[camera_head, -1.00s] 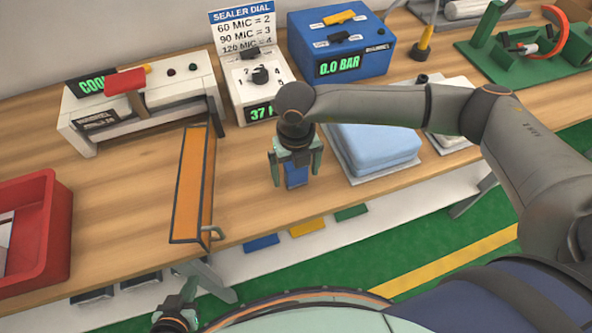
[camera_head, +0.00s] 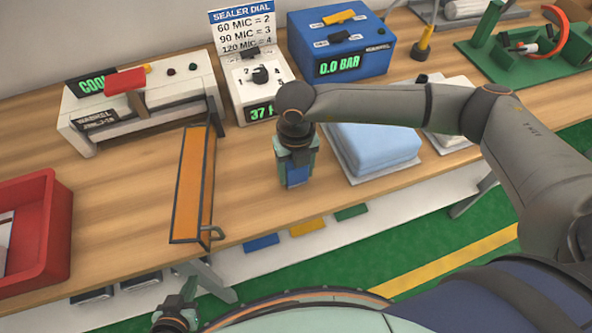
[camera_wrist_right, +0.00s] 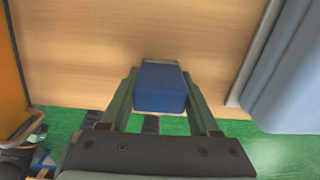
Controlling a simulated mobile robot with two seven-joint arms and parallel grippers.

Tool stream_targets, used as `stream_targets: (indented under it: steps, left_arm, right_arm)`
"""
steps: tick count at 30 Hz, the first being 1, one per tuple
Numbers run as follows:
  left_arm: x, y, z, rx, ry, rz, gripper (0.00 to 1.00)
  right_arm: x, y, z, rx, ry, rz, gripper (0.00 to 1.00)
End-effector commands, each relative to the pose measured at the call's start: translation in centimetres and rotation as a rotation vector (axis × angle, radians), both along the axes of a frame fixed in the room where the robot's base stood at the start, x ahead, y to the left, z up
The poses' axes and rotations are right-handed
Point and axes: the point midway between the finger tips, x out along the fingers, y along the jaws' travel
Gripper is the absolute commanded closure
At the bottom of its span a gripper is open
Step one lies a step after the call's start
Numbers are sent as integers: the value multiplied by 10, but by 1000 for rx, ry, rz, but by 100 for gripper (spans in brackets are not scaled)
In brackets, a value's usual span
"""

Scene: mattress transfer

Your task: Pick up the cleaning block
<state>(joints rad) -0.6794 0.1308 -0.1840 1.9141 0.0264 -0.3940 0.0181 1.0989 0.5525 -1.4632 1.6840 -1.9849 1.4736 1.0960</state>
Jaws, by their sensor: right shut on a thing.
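The cleaning block is a small blue block (camera_head: 297,174) near the front edge of the wooden bench, to the right of the orange-framed bar. My right gripper (camera_head: 296,170) points down over it and is shut on it, with a green finger on each side. The right wrist view shows the blue block (camera_wrist_right: 160,88) between the two fingers, with a paler strip at its far end. My left gripper (camera_head: 172,316) is low at the bottom left, below the bench edge. Its fingers are too small and dark to read.
The orange bar (camera_head: 191,185) with its handle lies to the left. A light blue folded mattress (camera_head: 372,148) lies close on the right. The white sealer (camera_head: 140,100), dial box (camera_head: 255,90) and blue pressure box (camera_head: 340,50) stand behind. A red tray (camera_head: 50,230) is at far left.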

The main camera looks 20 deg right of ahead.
Motion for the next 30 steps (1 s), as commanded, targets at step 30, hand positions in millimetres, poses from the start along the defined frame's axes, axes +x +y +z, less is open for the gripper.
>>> stream_targets:
  steps: [30]
  left_arm:
    - [0,0,-23,0,-1,0,100]
  right_arm:
    - [-109,-3,116,1,-2,6,100]
